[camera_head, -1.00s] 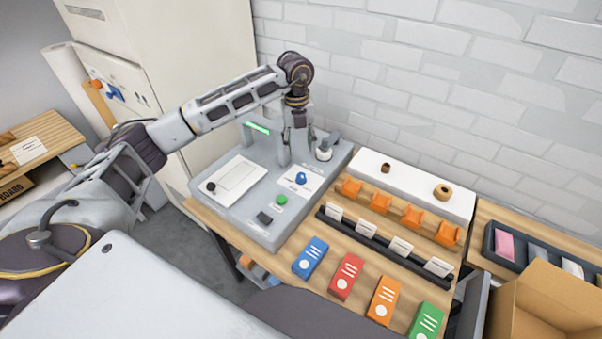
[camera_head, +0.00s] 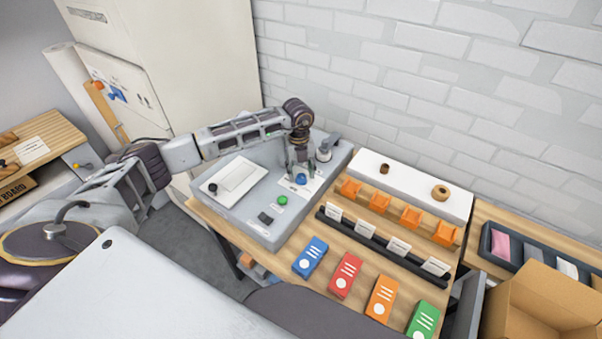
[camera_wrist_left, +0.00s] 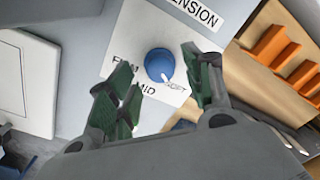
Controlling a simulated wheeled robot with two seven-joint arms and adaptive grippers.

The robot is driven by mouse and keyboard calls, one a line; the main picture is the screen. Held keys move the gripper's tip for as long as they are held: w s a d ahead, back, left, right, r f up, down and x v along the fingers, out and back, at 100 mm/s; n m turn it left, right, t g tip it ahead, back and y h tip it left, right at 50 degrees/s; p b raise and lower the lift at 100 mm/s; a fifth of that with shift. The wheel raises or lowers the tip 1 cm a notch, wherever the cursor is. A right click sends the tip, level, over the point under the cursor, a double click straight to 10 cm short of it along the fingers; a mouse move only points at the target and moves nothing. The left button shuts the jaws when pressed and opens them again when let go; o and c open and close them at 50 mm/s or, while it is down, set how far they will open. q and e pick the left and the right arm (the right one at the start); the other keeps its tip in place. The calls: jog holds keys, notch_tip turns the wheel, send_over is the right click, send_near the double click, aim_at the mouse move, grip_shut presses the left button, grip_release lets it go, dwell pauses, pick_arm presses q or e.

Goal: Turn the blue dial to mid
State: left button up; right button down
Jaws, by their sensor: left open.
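The blue dial (camera_head: 301,179) sits on a white label plate on the grey machine. In the left wrist view the dial (camera_wrist_left: 159,64) is round, under the word TENSION, with FIRM, MID and SOFT printed around it. A pale mark at its lower right edge appears to point toward SOFT; its exact angle is hard to tell. My left gripper (camera_head: 299,168) is open, pointing down over the dial. In the left wrist view its green-padded fingers stand on either side of the dial, with gaps visible. My right gripper is not in view.
The grey machine (camera_head: 237,209) also carries a green button (camera_head: 283,200) and a black switch (camera_head: 265,218) near the dial. A white knob-like part (camera_head: 323,153) stands behind. Orange holders (camera_head: 381,203) and coloured boxes (camera_head: 347,271) lie to the right on the wooden bench.

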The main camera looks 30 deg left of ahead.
pick_arm(q)
jog(key=shift+f, duration=0.9)
jog(key=shift+c, duration=0.3)
jog(key=c, duration=1)
